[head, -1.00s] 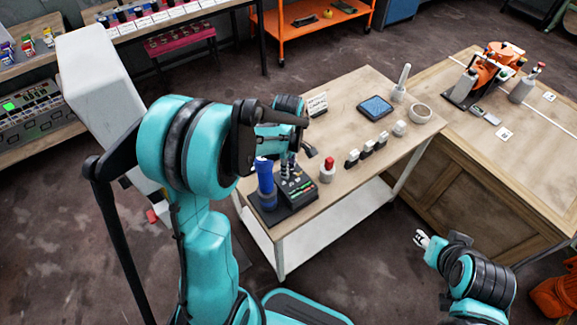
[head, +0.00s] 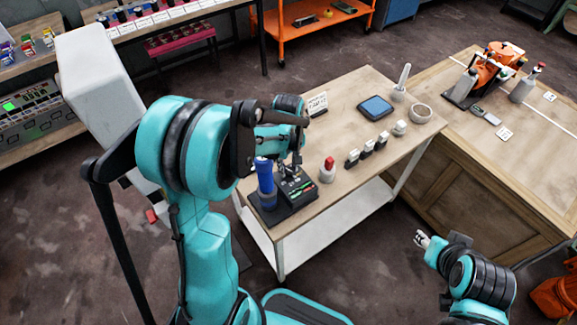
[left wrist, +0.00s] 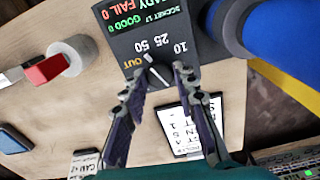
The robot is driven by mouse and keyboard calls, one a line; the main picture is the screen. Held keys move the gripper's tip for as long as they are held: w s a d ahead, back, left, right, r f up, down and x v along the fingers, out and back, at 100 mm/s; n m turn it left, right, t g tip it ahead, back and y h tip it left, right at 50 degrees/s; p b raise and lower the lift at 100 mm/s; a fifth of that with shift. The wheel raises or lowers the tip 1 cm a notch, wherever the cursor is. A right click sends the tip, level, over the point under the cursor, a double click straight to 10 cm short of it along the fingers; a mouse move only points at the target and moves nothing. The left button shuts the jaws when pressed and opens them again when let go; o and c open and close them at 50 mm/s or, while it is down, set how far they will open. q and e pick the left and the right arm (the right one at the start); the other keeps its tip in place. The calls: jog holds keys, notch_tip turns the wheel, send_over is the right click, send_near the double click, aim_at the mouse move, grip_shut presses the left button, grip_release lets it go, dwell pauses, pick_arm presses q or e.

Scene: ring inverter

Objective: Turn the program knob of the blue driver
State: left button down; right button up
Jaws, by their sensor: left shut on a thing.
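The blue driver is a blue cylinder (head: 265,180) beside a dark control box (head: 298,190) on the cart's near left part. In the left wrist view the blue cylinder (left wrist: 283,32) is at top right, and the box's panel shows green and red text and a dial marked 10, 25, 50 and OUT. The program knob (left wrist: 157,74) has a white pointer line on the side toward 25 and OUT; its exact setting is hard to tell. My left gripper (left wrist: 158,80) is shut on the knob, one fingertip each side. My right gripper (head: 422,240) hangs away from the cart, too small to read.
A red-topped white button post (head: 327,172) stands right of the box. Several small white and black blocks (head: 367,147), a blue tablet (head: 376,107) and a bowl (head: 421,112) are farther right. A white printed card (head: 317,104) stands behind my left gripper. A wooden bench (head: 480,150) adjoins the cart.

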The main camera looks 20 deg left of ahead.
aim_at(288, 169)
pick_arm(q)
jog(key=shift+m, duration=0.4)
jog(key=c, duration=1.2)
grip_release()
notch_tip(288, 169, up, 12)
